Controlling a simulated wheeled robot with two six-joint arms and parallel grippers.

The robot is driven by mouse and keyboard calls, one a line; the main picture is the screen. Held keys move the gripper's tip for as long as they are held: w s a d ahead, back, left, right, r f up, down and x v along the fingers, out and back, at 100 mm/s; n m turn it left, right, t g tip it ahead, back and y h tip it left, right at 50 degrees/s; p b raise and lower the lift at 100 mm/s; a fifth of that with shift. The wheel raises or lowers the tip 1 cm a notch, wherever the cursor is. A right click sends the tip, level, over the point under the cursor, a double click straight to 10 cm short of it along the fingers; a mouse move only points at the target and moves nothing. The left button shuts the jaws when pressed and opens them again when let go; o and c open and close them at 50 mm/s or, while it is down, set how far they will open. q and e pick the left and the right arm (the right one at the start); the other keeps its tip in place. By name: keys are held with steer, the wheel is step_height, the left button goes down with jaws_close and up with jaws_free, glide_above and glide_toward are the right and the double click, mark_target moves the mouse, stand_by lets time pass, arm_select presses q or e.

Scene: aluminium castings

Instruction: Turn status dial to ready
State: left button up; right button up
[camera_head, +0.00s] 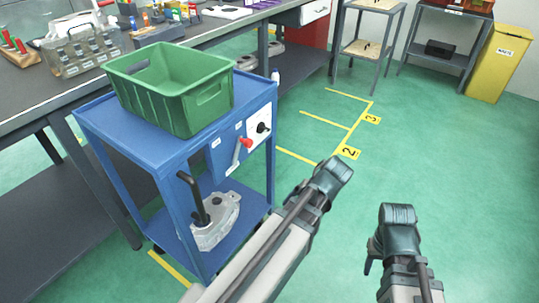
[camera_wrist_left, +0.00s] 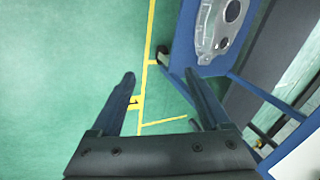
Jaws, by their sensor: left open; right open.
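The status dial, a black knob on a white plate (camera_head: 263,127), is on the side panel of the blue cart (camera_head: 165,155). Its labels are too small to read, so I cannot tell its setting. My left gripper (camera_wrist_left: 163,80) is open and empty in the left wrist view, above the floor beside the cart. In the head view its fingers are hidden behind its own wrist, to the right of and below the dial. My right gripper (camera_head: 371,255) is open, farther right, over open floor, and apart from the cart; its fingers show only partly.
A red-handled lever (camera_head: 240,150) is beside the dial. A green crate (camera_head: 185,110) stands on the cart; a metal casting (camera_head: 217,222) lies on its lower shelf, also in the left wrist view (camera_wrist_left: 212,38). A workbench (camera_head: 60,95) is behind. Green floor at right is clear.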

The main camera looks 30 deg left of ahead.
arm_select(q)
steer(key=w+a+n+y, duration=0.1)
steer(key=w+a+y, duration=0.1)
steer(key=n+y+b, duration=0.1)
steer(key=n+y, duration=0.7)
steer(key=y, duration=0.3)
glide_toward(264, 129)
steer(key=w+a+f, duration=0.1)
steer(key=a+f, duration=0.1)
steer(key=a, duration=0.7)
steer(key=shift+w+t, duration=0.2)
steer(key=shift+t, duration=0.2)
steer(key=shift+f, duration=0.1)
steer(key=shift+d, duration=0.1)
jaws_close()
